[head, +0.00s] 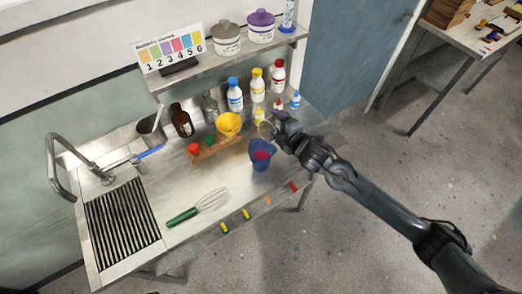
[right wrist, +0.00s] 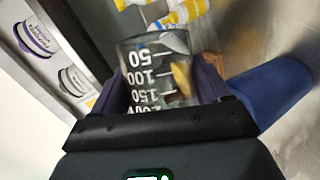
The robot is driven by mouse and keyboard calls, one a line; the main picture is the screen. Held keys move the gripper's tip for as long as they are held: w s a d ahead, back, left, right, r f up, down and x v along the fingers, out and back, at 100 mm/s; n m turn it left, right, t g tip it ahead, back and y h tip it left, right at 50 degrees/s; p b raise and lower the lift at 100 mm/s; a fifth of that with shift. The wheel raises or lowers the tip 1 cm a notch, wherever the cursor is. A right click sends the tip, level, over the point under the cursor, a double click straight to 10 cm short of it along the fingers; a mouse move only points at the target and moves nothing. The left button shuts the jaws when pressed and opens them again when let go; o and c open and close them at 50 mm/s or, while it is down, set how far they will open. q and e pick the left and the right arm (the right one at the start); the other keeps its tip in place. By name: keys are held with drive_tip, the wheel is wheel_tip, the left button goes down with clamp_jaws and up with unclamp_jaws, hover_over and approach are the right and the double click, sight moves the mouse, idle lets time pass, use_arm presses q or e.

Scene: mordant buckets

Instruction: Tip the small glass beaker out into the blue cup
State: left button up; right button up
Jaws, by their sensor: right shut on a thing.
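The blue cup (head: 262,160) stands on the steel counter in the head view, with dark red contents visible inside. It also shows as a blue shape at the right of the right wrist view (right wrist: 272,92). My right gripper (head: 277,124) is shut on the small glass beaker (right wrist: 155,72), a clear vessel with white markings such as 50, 100 and 150. In the head view the beaker is small and partly hidden by the gripper, above and behind the cup. Its exact tilt and contents are hard to tell. My left gripper is not in view.
A yellow funnel (head: 229,123) in a wooden rack stands left of the cup. White bottles with coloured caps (head: 257,86) and a brown bottle (head: 181,120) stand behind. The sink tap (head: 68,165) is at far left.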

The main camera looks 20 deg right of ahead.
drive_tip(key=shift+s+a+r+b, duration=0.15)
drive_tip(key=shift+a+b, duration=0.1)
drive_tip(key=shift+b, duration=0.4)
drive_tip(key=shift+s+a+r+n+t+b, duration=0.15)
drive_tip(key=shift+a+n+t+b, duration=0.2)
drive_tip(key=shift+b, duration=0.35)
drive_tip(key=shift+d+h, duration=0.1)
drive_tip(key=shift+h, duration=0.2)
drive_tip(key=shift+r+n+b, duration=0.2)
drive_tip(key=shift+n+b, duration=0.15)
drive_tip(key=shift+b, duration=0.35)
drive_tip(key=shift+r+t+b, duration=0.1)
drive_tip(key=shift+t+b, duration=0.15)
drive_tip(key=shift+b, duration=0.1)
drive_tip(key=shift+a+r+n+h+b, duration=0.1)
drive_tip(key=shift+a+n+h+b, duration=0.1)
drive_tip(key=shift+n+h+b, duration=0.15)
drive_tip(key=shift+s+a+b, duration=0.1)
drive_tip(key=shift+b, duration=0.65)
drive_tip(key=shift+s+a+f+n+t+b, duration=0.15)
drive_tip(key=shift+f+n+t+b, duration=0.35)
drive_tip(key=shift+b, duration=1.1)
drive_tip(key=shift+r, duration=0.1)
